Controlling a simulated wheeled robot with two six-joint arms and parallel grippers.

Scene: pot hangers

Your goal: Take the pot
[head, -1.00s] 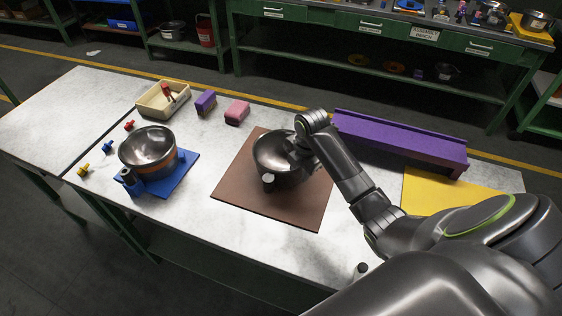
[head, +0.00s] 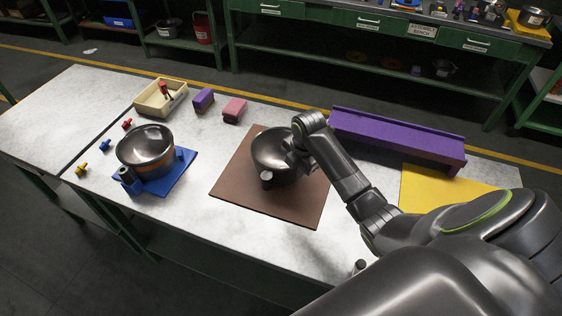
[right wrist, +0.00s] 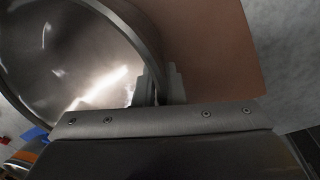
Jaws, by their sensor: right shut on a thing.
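A metal pot (head: 268,150) sits upright over the brown mat (head: 297,211); I cannot tell whether it touches the mat. My right gripper (head: 292,161) is at the pot's right side. In the right wrist view the right gripper (right wrist: 160,92) is shut on the wall of the pot (right wrist: 82,68). The fingertips are partly hidden by the rim and the gripper body. A second metal pot (head: 146,144), with an orange band, stands on the blue base (head: 178,176) to the left. My left gripper is not in view.
A purple bench-like rack (head: 395,134) and a yellow mat (head: 450,190) lie right of the brown mat. A cream tray (head: 150,108), purple block (head: 203,98), pink block (head: 234,109) and small coloured pegs (head: 105,145) lie to the left. The front left tabletop is clear.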

